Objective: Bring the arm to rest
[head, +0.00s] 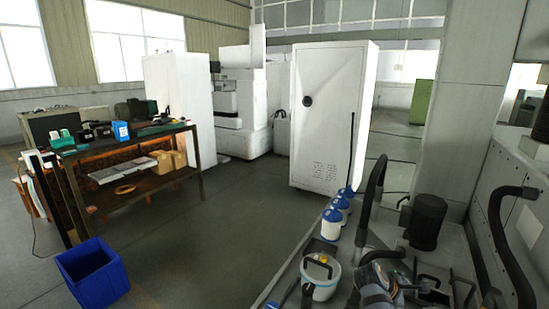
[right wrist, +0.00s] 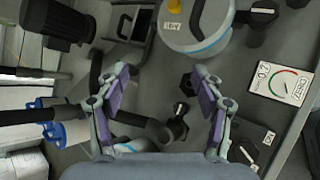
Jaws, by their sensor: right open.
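My right gripper (right wrist: 163,72) is open in the right wrist view, its two purple-padded fingers wide apart with nothing held between them. It is above a grey machine top (right wrist: 150,85), and a dark knob or valve (right wrist: 178,122) shows below the gap between the fingers. In the head view my right arm (head: 377,285) is low at the bottom right, over the cluttered machine top; its fingers are hard to make out there. My left gripper is not in view.
A white lidded pot (head: 320,275) stands near my right arm, with blue-and-white containers (head: 331,224) behind it. A black motor (head: 427,222) and a bent black hose (head: 372,190) rise nearby. A gauge card (right wrist: 283,83) lies right. A blue bin (head: 92,272) stands on open floor.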

